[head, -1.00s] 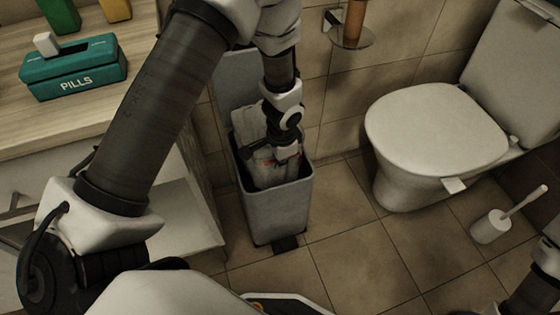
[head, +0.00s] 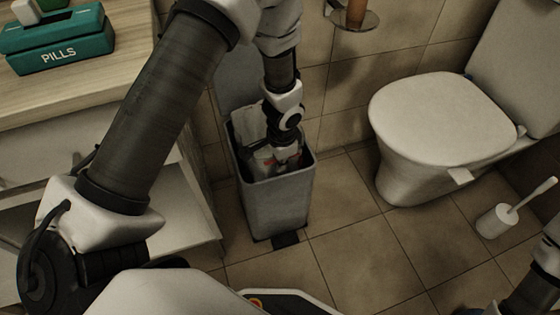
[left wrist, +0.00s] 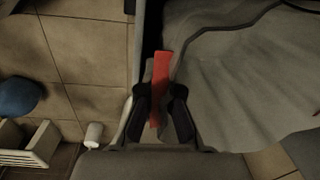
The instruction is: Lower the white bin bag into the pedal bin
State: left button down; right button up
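The white bin bag (head: 247,124), with a red tie, is partly inside the grey pedal bin (head: 278,205), its top showing at the rear left of the opening. My left gripper (head: 287,163) points down into the bin, at about rim level or just below. In the left wrist view, the gripper (left wrist: 161,105) has its dark fingers closed on the bag's red tie (left wrist: 161,72); pale, wrinkled bag (left wrist: 235,85) fills the right side. The bag's lower part is hidden by the bin walls. My right arm shows only at the lower right edge; its gripper is out of view.
A wooden-topped cabinet with a teal pills box (head: 60,42) is at the left. The bin's pedal (head: 286,240) is at its front. Tiled floor between bin and toilet is clear.

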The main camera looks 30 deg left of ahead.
pick_arm(q)
jog(key=shift+f+b, duration=1)
jog(key=shift+f, duration=0.3)
jog(key=c, duration=1.2)
grip_release()
jog(key=shift+c, duration=0.4)
jog(key=o, duration=0.5)
jog(key=shift+r+p, duration=4.45)
jog(key=shift+r, duration=0.2)
